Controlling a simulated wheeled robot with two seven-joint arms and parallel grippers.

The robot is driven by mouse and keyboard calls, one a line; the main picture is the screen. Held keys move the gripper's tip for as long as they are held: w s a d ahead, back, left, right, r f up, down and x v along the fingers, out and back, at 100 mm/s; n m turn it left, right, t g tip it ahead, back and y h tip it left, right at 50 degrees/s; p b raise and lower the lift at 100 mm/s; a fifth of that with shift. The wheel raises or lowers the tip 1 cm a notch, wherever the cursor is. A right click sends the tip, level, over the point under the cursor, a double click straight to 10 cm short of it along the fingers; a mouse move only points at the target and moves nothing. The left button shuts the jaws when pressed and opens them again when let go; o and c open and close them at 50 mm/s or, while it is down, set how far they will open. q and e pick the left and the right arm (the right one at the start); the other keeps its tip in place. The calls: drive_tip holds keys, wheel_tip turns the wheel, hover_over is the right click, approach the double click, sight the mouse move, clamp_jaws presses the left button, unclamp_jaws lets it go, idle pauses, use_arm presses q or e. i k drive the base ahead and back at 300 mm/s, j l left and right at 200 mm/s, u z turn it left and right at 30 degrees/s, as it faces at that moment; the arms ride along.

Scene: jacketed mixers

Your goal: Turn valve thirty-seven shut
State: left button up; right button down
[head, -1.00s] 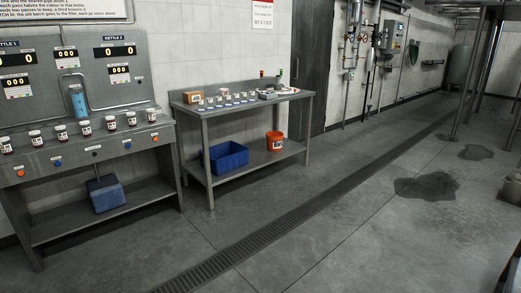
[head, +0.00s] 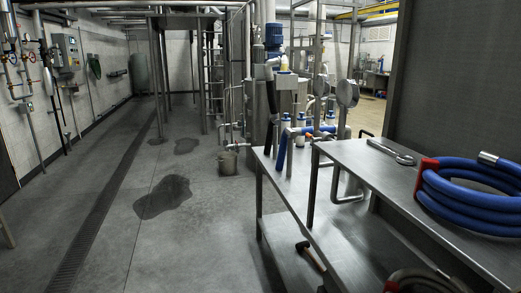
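Valve thirty-seven cannot be picked out; no valve number is readable in the head view. Pipes with small valve handwheels (head: 33,84) run up the left wall. Pipes and white fittings (head: 303,125) rise behind the steel bench on the right. Neither of my grippers is in view.
A steel bench (head: 360,170) with a coiled blue hose (head: 470,192) and a wrench (head: 391,152) fills the right. Dark wet patches (head: 163,197) and a drain grating (head: 90,222) mark the otherwise open floor at left.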

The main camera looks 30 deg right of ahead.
sight(315, 139)
drive_tip(key=i+l+z, duration=0.2)
drive_tip(key=z, duration=0.2)
drive_tip(key=i+z, duration=0.75)
drive_tip(key=i+j+z, duration=0.1)
drive_tip(key=i+z, duration=0.3)
drive_tip(key=k, duration=0.1)
